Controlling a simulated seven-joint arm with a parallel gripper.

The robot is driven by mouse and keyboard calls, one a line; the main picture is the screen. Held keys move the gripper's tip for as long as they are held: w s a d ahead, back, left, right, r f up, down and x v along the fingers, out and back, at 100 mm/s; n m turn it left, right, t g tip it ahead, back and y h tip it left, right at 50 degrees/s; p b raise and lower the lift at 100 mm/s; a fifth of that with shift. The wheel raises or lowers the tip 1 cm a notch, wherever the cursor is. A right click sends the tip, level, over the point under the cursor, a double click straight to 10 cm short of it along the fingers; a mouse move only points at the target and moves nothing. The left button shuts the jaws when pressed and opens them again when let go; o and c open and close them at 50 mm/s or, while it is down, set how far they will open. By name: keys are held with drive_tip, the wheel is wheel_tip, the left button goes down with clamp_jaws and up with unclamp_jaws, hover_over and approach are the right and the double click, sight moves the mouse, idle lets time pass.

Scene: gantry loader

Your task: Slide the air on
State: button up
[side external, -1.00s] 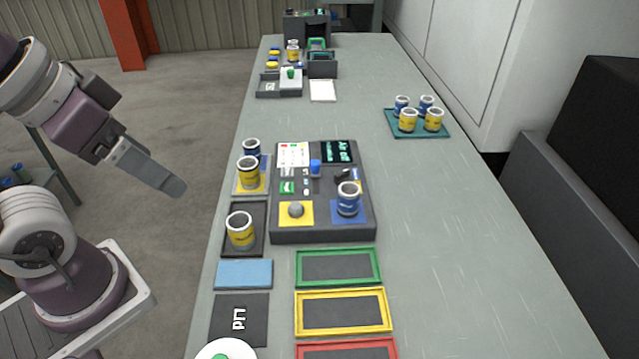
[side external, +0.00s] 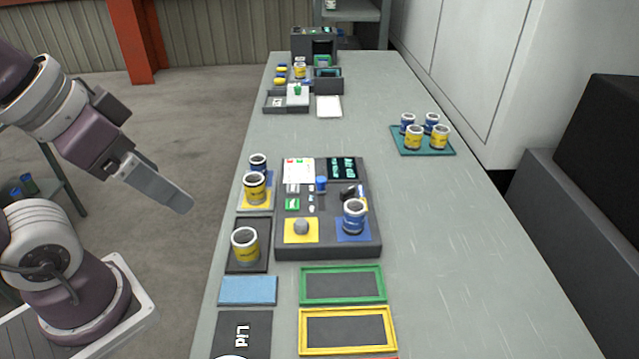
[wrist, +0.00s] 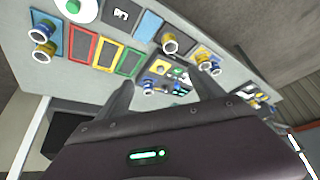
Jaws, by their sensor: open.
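The dark grey control panel (side external: 330,251) sits on the bench. On it are a white card (side external: 298,170), a dark display (side external: 342,168), a blue knob (side external: 321,184), a black lever-like part (side external: 348,192), small pale switches (side external: 311,198) and a grey ball knob (side external: 301,227) on a yellow square. A blue can (side external: 354,216) stands on its blue square. I cannot read which control is marked air. My gripper (side external: 182,202) is off the bench's left edge, apart from the panel. In the wrist view my gripper (wrist: 165,88) is open and empty, with the panel partly between its fingers.
Yellow cans (side external: 245,246) (side external: 255,188) and a blue can (side external: 258,164) stand left of the panel. Green (side external: 341,269) and yellow (side external: 347,312) framed trays lie in front. A teal tray (side external: 422,150) with several cans is at back right. The bench's right side is clear.

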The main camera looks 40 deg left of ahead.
drive_tip(key=shift+c, duration=0.5)
drive_tip(key=w, duration=0.1)
drive_tip(key=w+r, duration=0.1)
drive_tip(key=w, duration=0.1)
drive_tip(key=shift+r+g, duration=0.3)
drive_tip(key=c, duration=0.6)
drive_tip(key=n+g, duration=0.2)
drive_tip(key=g, duration=0.3)
hover_over(321, 179)
wheel_tip(321, 179, down, 13)
wheel_tip(321, 179, down, 9)
drive_tip(key=shift+r, duration=0.1)
clamp_jaws()
